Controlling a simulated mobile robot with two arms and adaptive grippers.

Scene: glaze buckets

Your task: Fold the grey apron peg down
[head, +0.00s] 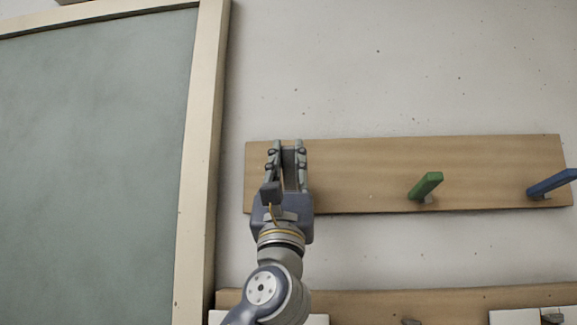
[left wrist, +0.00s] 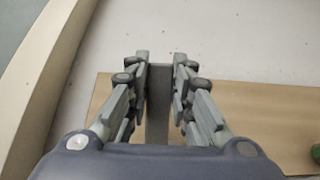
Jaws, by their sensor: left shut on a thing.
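The grey apron peg (head: 289,168) is at the left end of the wooden peg board (head: 360,180), mostly hidden in the head view by my left gripper (head: 287,150). In the left wrist view the peg (left wrist: 158,105) shows as a flat grey bar between the two fingers. My left gripper (left wrist: 159,68) is shut on it, with a finger on each side. The peg's foot at the board is hidden, and I cannot tell its exact tilt. My right gripper is in neither view.
A green peg (head: 426,185) and a blue peg (head: 553,183) stick out further right on the board. A framed grey-green panel (head: 95,160) is close on the left. A second wooden board (head: 450,303) runs below. The wall above is bare.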

